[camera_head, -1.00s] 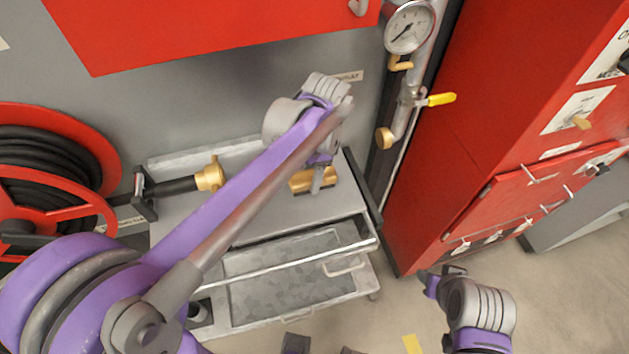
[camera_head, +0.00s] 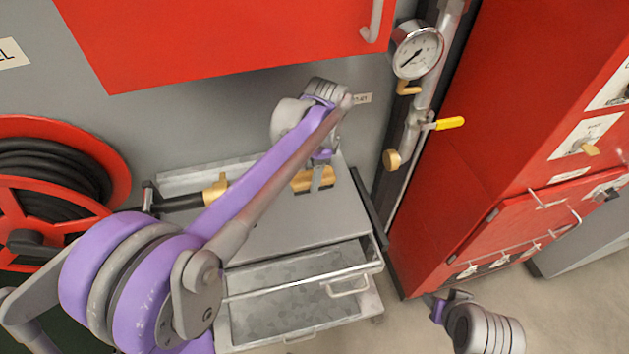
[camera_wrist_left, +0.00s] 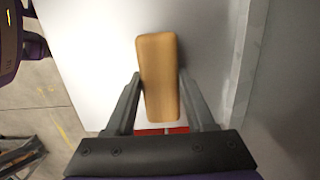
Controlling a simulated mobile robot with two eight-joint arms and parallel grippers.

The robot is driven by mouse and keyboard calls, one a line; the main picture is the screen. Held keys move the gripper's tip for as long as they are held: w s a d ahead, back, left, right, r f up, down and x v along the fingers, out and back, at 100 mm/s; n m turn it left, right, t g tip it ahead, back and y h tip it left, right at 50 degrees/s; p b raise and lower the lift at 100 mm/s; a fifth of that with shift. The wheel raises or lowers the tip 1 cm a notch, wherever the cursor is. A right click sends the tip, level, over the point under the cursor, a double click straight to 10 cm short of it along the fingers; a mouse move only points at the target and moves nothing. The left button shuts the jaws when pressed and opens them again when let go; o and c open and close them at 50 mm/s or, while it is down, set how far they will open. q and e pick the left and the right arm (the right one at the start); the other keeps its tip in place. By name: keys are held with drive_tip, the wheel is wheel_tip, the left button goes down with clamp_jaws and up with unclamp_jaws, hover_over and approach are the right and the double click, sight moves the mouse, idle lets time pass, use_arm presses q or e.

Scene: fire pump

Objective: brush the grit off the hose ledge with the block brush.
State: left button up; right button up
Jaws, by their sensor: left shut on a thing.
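The block brush has a tan wooden block (camera_head: 300,182) and sits over the back right of the grey hose ledge (camera_head: 285,230). My left gripper (camera_head: 321,174) is shut on it from above. In the left wrist view the block (camera_wrist_left: 160,75) lies lengthwise between the two dark fingers of my left gripper (camera_wrist_left: 160,95). The bristles are hidden, and I cannot tell whether they touch the ledge. I cannot make out grit; my left arm covers part of the ledge. My right gripper (camera_head: 437,306) is low at the right, over the floor, its jaws too small to read.
A brass hose nozzle (camera_head: 215,190) lies at the ledge's back left, beside the red hose reel (camera_head: 110,165). An open metal drawer (camera_head: 295,275) sticks out below the ledge. A gauge pipe (camera_head: 417,100) and red cabinet (camera_head: 465,170) stand to the right. A red cabinet (camera_head: 220,40) overhangs the back.

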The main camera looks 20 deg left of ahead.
use_arm(q)
drive_tip(key=shift+w+a, duration=0.2)
drive_tip(key=shift+w, duration=0.15)
drive_tip(key=shift+s+r, duration=0.1)
use_arm(e)
drive_tip(key=shift+r, duration=0.1)
use_arm(q)
drive_tip(key=shift+r+p, duration=0.35)
drive_tip(key=shift+r, duration=0.2)
drive_tip(key=shift+r+p, duration=1.1)
drive_tip(key=shift+r, duration=1.3)
use_arm(e)
drive_tip(key=shift+w+r, duration=0.3)
drive_tip(key=shift+r, duration=0.35)
drive_tip(key=shift+w+r, duration=0.3)
drive_tip(key=shift+r, duration=0.4)
drive_tip(key=shift+w+r, duration=0.3)
drive_tip(key=shift+r, duration=0.35)
